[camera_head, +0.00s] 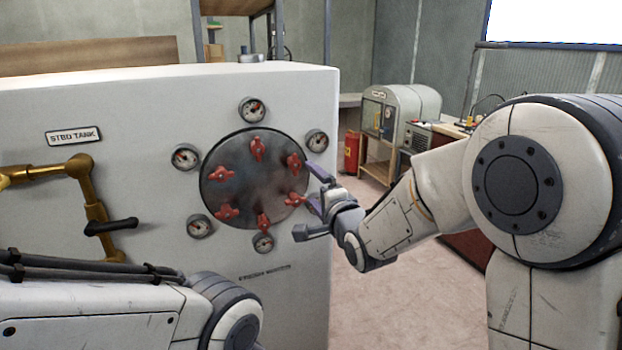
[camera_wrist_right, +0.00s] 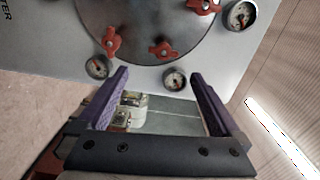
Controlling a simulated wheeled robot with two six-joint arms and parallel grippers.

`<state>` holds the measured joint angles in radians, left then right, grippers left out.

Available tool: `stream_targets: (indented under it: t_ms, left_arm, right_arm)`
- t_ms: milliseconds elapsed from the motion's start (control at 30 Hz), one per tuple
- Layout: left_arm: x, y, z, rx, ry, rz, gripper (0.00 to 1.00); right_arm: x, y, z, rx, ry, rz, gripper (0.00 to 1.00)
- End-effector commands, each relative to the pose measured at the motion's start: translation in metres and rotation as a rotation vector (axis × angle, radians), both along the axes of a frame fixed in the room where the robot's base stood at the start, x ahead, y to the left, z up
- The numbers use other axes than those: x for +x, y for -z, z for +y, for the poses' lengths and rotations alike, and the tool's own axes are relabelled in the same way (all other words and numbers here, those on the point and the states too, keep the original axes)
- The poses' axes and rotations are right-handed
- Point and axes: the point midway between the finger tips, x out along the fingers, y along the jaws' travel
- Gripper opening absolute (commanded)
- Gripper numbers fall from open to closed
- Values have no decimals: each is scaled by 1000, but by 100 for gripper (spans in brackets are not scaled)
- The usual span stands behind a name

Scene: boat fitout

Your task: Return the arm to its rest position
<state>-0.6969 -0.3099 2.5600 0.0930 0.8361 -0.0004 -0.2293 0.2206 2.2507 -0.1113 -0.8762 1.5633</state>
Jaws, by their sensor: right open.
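My right gripper (camera_head: 316,190) is open and empty, its two purple fingers spread just in front of the right side of the round dark plate (camera_head: 255,184). It also shows in the right wrist view (camera_wrist_right: 160,74), with nothing between the fingers. Several red valve handles (camera_head: 257,149) sit in a ring on the plate, and one handle (camera_head: 299,198) is close to the fingers. Whether they touch cannot be told from the head view. My right arm (camera_head: 395,218) reaches in from the right, bent. My left arm shows at the bottom left; its gripper is out of view.
The plate is on a white tank panel (camera_head: 120,220) with several round gauges (camera_head: 252,109). A brass pipe (camera_head: 85,185) with a dark lever (camera_head: 111,226) stands out at left. A red cylinder (camera_head: 352,152) and a bench stand behind. Floor is clear beyond the panel's right edge.

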Motion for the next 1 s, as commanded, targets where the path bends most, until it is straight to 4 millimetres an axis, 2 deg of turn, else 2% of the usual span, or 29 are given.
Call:
stream_targets:
  t_ms: [67, 167, 267, 467, 600, 700, 833, 900, 1000]
  left_arm:
    - [0, -10, 0, 0, 0, 0, 50]
    - [0, -26, 0, 0, 0, 0, 50]
    - [0, -43, 0, 0, 0, 0, 50]
    - [0, -75, 0, 0, 0, 0, 50]
    - [0, -95, 0, 0, 0, 0, 50]
    - [0, -104, 0, 0, 0, 0, 50]
    - [0, -111, 0, 0, 0, 0, 50]
    - [0, -112, 0, 0, 0, 0, 50]
    - [0, -111, 0, 0, 0, 0, 50]
  right_arm:
    - [-10, -2, 9, -82, -17, 40, 100]
    - [-35, 7, 24, -279, -71, 136, 100]
    - [-77, 20, 39, -535, -181, 250, 100]
    - [-190, 45, 45, -1032, -552, 437, 100]
    - [-276, 50, 32, -1313, -898, 502, 100]
    - [-325, 48, 18, -1440, -1122, 518, 100]
    - [-366, 45, 4, -1527, -1326, 521, 100]
    - [-377, 44, -2, -1548, -1384, 518, 100]
    - [-382, 45, -4, -1557, -1416, 518, 100]
